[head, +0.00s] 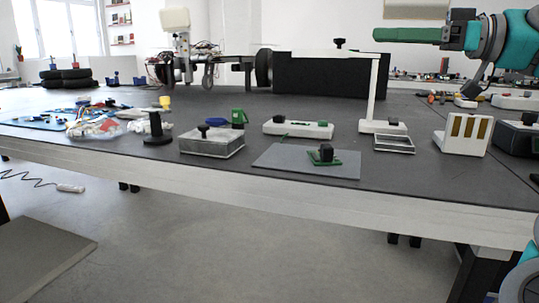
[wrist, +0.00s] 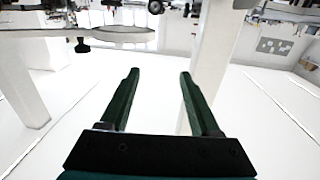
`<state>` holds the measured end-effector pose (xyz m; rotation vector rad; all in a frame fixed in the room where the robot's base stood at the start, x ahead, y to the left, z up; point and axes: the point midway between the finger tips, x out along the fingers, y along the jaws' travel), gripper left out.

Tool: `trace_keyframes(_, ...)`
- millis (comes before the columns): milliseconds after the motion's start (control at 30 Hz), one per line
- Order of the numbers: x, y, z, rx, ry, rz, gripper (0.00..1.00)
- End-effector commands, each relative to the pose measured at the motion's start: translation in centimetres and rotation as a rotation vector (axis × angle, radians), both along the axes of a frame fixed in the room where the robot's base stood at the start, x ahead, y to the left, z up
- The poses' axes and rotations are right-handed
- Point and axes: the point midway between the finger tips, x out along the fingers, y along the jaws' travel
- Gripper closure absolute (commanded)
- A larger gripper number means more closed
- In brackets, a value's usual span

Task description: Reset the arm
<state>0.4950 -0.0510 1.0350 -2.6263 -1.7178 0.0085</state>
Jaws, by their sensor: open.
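My gripper (head: 378,34) is at the upper right in the head view, raised well above the table and pointing left. One dark green finger shows there, and the other seems hidden behind it. In the wrist view, the two fingers of my gripper (wrist: 160,72) stand apart with nothing between them. Part of my teal and grey arm shows behind the gripper in the head view.
The dark table (head: 210,98) holds a grey mat (head: 280,165) with a small green and black part, a grey box (head: 212,144) and a slotted white block (head: 462,134). A tall white stand (head: 372,90) rises left of and below my gripper.

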Motion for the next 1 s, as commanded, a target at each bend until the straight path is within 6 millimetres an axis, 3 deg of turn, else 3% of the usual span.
trace_keyframes(367, -0.5, 3.9, -0.4, -0.031, 0.122, 0.047, 0.37)
trace_keyframes(667, -2.0, 9.5, -2.4, -0.108, 0.306, 0.082, 0.37)
trace_keyframes(833, -4.0, 14.2, -5.9, -0.210, 0.485, 0.074, 0.37)
trace_keyframes(1000, -6.5, 17.7, -11.3, -0.338, 0.671, 0.022, 0.37)
